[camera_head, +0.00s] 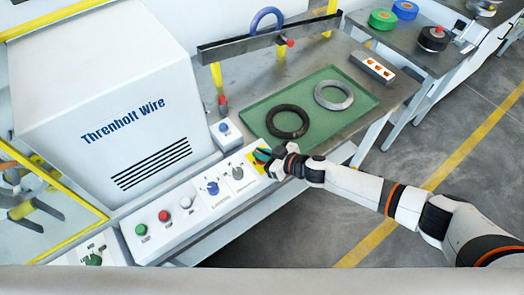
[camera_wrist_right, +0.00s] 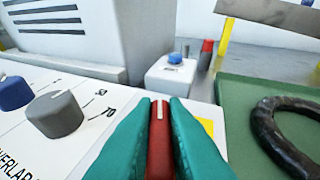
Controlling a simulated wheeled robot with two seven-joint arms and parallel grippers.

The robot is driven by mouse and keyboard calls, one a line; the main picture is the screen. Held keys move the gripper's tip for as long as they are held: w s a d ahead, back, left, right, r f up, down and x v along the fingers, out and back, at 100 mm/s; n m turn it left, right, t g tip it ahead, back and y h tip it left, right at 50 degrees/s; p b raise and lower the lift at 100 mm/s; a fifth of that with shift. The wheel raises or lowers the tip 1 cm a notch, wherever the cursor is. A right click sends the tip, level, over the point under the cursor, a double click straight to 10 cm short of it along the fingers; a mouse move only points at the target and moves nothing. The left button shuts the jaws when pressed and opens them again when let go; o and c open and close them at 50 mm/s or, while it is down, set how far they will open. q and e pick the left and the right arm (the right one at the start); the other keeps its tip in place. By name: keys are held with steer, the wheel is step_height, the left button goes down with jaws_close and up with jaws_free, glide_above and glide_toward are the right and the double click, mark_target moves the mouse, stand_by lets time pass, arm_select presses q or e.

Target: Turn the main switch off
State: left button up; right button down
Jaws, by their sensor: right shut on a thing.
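The main switch is a red handle with a white line (camera_wrist_right: 159,115) on a yellow plate (camera_wrist_right: 207,127), at the right end of the white control panel (camera_head: 170,225). In the wrist view its line points away from me, roughly straight up the picture. My right gripper (camera_head: 262,156) has its teal fingers on both sides of the red handle and is shut on it. In the head view the fingers hide most of the switch. My left gripper is not in view.
Left of the switch are a grey knob (camera_head: 237,172), a blue knob (camera_head: 212,188), and white, red and green buttons. A blue-topped button box (camera_head: 224,133) stands behind. A green tray (camera_head: 340,130) with a black ring (camera_head: 287,122) and a grey ring (camera_head: 333,95) lies to the right.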

steer(key=shift+w+n+g+y, duration=0.2)
steer(key=shift+n+g+y, duration=0.3)
steer(key=shift+n+g, duration=0.55)
steer(key=shift+f+n+g+y+b, duration=0.15)
steer(key=shift+n+g+y+b, duration=0.15)
steer(key=shift+n+g+b, duration=0.65)
steer(key=n+g+b, duration=0.4)
steer(key=g+b, duration=0.1)
steer(key=b, duration=0.4)
steer(key=n+g+h+b, duration=0.1)
steer(key=n+g+b, duration=0.4)
steer(key=b, duration=0.4)
steer(key=shift+s+f+g, duration=0.15)
steer(key=shift+f+g, duration=0.05)
steer(key=shift+g, duration=0.3)
steer(key=shift+r+n+g+h+b, duration=0.3)
steer(key=shift+n+g+h+b, duration=0.2)
steer(key=shift+n+b, duration=0.3)
steer(key=shift+s, duration=0.1)
steer(key=c, duration=1.5)
jaws_free()
steer(key=shift+o, duration=0.2)
steer(key=shift+r, duration=0.15)
